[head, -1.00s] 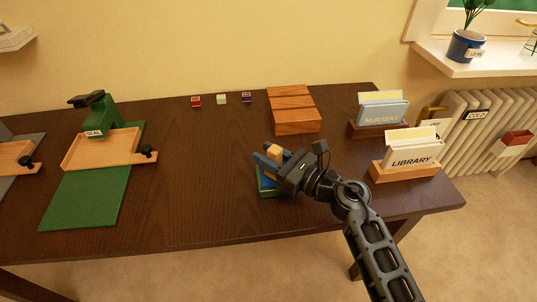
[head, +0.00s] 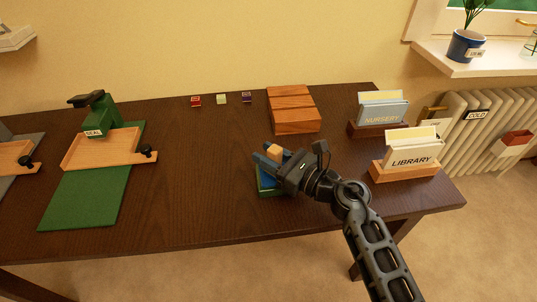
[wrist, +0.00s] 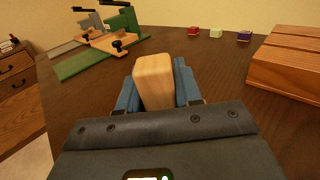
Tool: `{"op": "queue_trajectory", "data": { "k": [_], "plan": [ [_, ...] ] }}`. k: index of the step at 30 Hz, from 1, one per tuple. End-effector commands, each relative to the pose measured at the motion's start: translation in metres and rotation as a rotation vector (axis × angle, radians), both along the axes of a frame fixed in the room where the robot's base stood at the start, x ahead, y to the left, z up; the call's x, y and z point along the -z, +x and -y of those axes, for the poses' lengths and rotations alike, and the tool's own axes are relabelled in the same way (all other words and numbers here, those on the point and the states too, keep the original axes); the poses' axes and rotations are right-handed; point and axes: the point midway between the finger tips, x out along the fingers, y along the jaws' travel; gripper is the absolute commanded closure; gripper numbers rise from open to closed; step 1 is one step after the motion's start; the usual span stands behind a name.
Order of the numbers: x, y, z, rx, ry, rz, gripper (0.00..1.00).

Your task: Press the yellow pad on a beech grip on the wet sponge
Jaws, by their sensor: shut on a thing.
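A beech grip (head: 274,153) stands between the blue fingers of my gripper (head: 271,159). It also shows in the wrist view (wrist: 154,82), pale and block-shaped, with a blue finger on each side. My gripper is shut on it. A green tray (head: 265,190) lies directly under the gripper on the desk, with a blue patch showing inside it. The yellow pad under the grip is hidden, and I cannot tell whether it touches what lies in the tray. No wet sponge can be made out clearly.
A green press (head: 101,113) labelled SEAL stands at left with a wooden tray (head: 75,152) and green mat (head: 75,200). Small red, pale and purple blocks (head: 221,99) lie at the back. Wooden boxes (head: 297,122) and card holders marked NURSERY and LIBRARY (head: 390,172) stand at right.

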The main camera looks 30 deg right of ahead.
Motion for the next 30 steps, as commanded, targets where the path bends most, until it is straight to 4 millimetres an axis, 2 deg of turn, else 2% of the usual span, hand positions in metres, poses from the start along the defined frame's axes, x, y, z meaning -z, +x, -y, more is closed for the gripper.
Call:
{"op": "queue_trajectory", "data": {
  "k": [3,8,30],
  "plan": [
    [0.003,-0.001,0.0,0.0,0.0,-0.005,0.96],
    [-0.003,-0.001,0.0,0.0,0.0,-0.005,0.96],
    [-0.059,0.0,0.0,0.0,0.0,-0.002,0.96]
  ]
}}
